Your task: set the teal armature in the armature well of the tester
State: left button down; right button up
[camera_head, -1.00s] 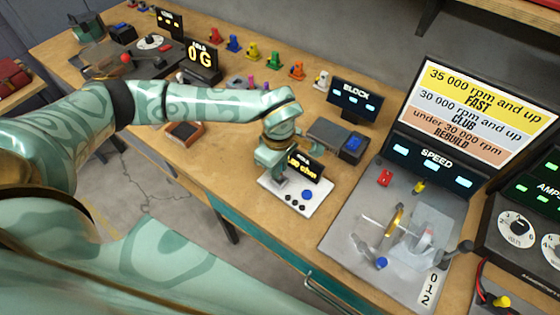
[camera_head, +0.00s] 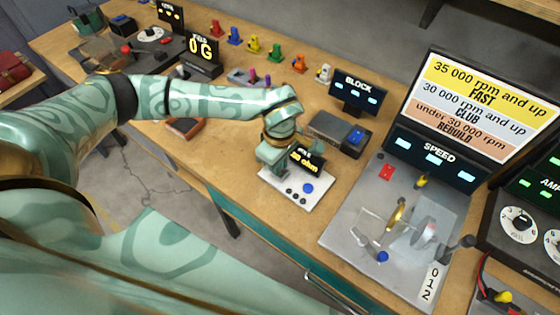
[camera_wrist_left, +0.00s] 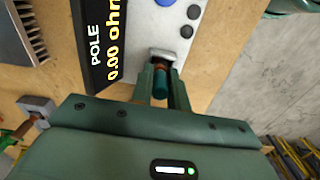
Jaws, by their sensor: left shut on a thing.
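The tester is a white plate (camera_head: 311,191) with a blue button, small dark buttons and a black display (camera_head: 307,158). In the left wrist view the display (camera_wrist_left: 103,45) reads POLE 0.00 ohm. My left gripper (camera_head: 272,165) is over the left end of the plate, pointing down. In the left wrist view my left gripper (camera_wrist_left: 160,88) is shut on the teal armature (camera_wrist_left: 160,84). The armature's far, copper-coloured end is at a small metal bracket (camera_wrist_left: 162,55) on the plate. I cannot tell if it is seated in the well. The head view hides the armature.
A grey block unit (camera_head: 336,132) stands behind the tester, with the BLOCK display (camera_head: 358,93) beyond. The speed station (camera_head: 395,225) is to the right. Several coloured figures (camera_head: 253,44) line the back. A brown tray (camera_head: 184,128) lies left of the tester.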

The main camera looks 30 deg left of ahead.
pick_arm(q)
jog(key=c, duration=1.3)
grip_release()
notch_tip(320, 180, up, 16)
jog(key=shift+r+p, duration=0.15)
jog(key=shift+p, duration=1.05)
